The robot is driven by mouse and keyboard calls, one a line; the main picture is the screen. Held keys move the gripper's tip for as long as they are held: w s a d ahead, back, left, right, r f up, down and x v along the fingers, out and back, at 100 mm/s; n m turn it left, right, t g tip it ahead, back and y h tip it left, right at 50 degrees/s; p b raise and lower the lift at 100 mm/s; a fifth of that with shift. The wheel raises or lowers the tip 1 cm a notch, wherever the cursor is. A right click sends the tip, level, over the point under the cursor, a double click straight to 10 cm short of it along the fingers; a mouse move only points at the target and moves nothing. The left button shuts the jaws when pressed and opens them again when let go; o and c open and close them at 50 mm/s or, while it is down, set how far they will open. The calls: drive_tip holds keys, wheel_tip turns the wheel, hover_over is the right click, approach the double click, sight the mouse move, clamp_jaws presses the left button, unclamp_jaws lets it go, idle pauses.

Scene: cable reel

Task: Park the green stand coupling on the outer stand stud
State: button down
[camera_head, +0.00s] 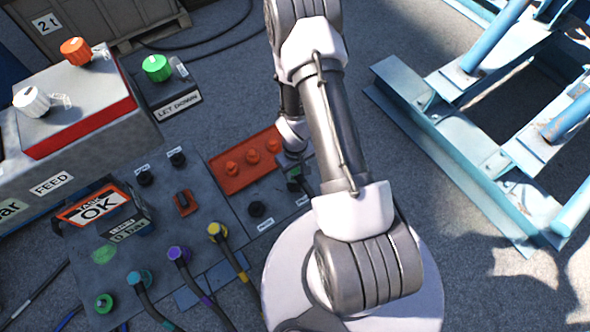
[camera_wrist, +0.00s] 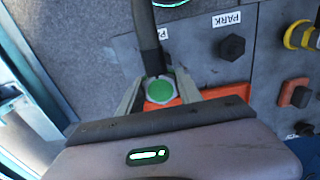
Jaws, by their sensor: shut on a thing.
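The green coupling shows in the wrist view as a green round face (camera_wrist: 159,89) on a pale body, with a dark cable (camera_wrist: 147,40) running up from it. My gripper (camera_wrist: 158,95) is shut on it, one finger on each side. In the head view my gripper (camera_head: 297,176) is at the right end of the grey panel, largely hidden by my arm. A black stud (camera_wrist: 232,47) with a PARK label is bare to the right; it also shows in the head view (camera_head: 256,210). A second, partly covered label lies beside the coupling. Any stud under the coupling is hidden, so seating cannot be told.
An orange plate (camera_head: 232,178) with several orange knobs lies beside the gripper. Teal (camera_head: 139,277), purple (camera_head: 178,254) and yellow (camera_head: 216,231) couplings with cables sit along the panel's front. A control box (camera_head: 75,105) stands left; a blue steel frame (camera_head: 430,130) stands right.

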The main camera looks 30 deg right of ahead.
wheel_tip(320, 180, down, 6)
drive_tip(key=b, duration=0.4)
drive_tip(key=shift+r, duration=0.25)
drive_tip(key=shift+f+b, duration=0.5)
drive_tip(key=shift+b, duration=0.25)
drive_tip(key=c, duration=0.7)
unclamp_jaws()
wheel_tip(320, 180, up, 18)
drive_tip(key=p, duration=1.6)
drive_tip(key=shift+f, duration=0.25)
